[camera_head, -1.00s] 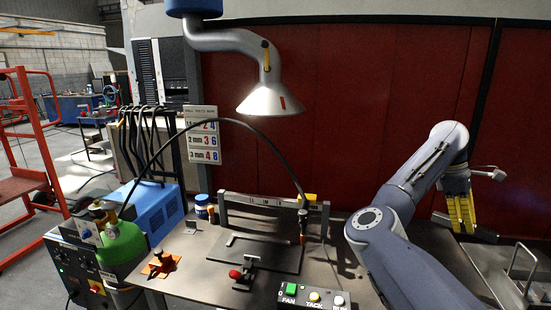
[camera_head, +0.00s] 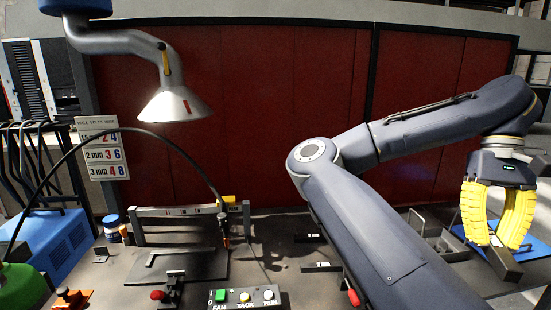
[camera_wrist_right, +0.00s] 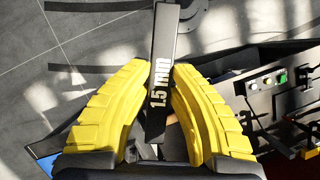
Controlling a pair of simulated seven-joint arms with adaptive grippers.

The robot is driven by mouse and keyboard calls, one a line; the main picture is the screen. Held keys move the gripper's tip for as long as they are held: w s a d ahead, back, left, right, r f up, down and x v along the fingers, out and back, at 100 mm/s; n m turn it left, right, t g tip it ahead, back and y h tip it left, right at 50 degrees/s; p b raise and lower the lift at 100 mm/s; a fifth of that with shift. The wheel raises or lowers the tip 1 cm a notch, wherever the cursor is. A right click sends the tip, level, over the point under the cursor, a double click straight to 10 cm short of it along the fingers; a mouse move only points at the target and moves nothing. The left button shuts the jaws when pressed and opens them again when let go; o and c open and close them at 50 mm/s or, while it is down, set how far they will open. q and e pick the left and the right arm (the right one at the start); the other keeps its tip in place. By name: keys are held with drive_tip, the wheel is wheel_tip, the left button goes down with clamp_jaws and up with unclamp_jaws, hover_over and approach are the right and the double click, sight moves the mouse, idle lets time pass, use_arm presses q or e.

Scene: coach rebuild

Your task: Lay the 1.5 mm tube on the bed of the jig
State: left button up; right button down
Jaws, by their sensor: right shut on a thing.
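The 1.5 mm tube (camera_wrist_right: 164,45) is a dark square bar with white "1.5 mm" lettering in the right wrist view. My right gripper (camera_wrist_right: 158,100) has yellow padded fingers and is shut on it. In the head view the right gripper (camera_head: 497,240) hangs at the far right, and the tube (camera_head: 503,263) shows below its fingertips, held at a tilt. The jig (camera_head: 190,265) is a dark flat bed on the bench at lower left, with a lettered bar behind it and a red-knobbed clamp (camera_head: 168,291) at its front. The gripper is well to the right of the jig. My left gripper is not in view.
A torch on a black cable (camera_head: 223,225) stands at the jig's right. A button box (camera_head: 244,298) sits in front. A lamp-like hood (camera_head: 176,104) hangs above. Dark bars (camera_head: 321,267) lie on the bench right of the jig, partly behind my right arm. A blue mat (camera_head: 480,236) lies at far right.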

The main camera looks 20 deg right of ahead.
drive_tip(key=shift+s+d+r, duration=0.1)
drive_tip(key=shift+s+r, duration=0.15)
drive_tip(key=shift+r, duration=0.15)
drive_tip(key=shift+w+f, duration=0.1)
drive_tip(key=shift+f, duration=0.3)
drive_tip(key=w+d+f+n+g+h, duration=0.1)
drive_tip(key=w+d+n, duration=0.2)
drive_tip(key=w, duration=0.3)
drive_tip(key=w+d+f+n+h, duration=0.1)
drive_tip(key=w+d+f+n, duration=0.15)
drive_tip(key=w, duration=0.35)
drive_tip(key=n+t+h, duration=0.3)
drive_tip(key=n+h, duration=0.2)
drive_tip(key=n, duration=1.3)
hover_over(327, 257)
wheel_tip(327, 257, down, 15)
drive_tip(key=f, duration=1.9)
drive_tip(key=shift+w+a+f, duration=0.1)
drive_tip(key=shift+a+f, duration=0.1)
drive_tip(key=shift+a, duration=0.15)
drive_tip(key=shift+f, duration=0.1)
drive_tip(key=c, duration=1.6)
unclamp_jaws()
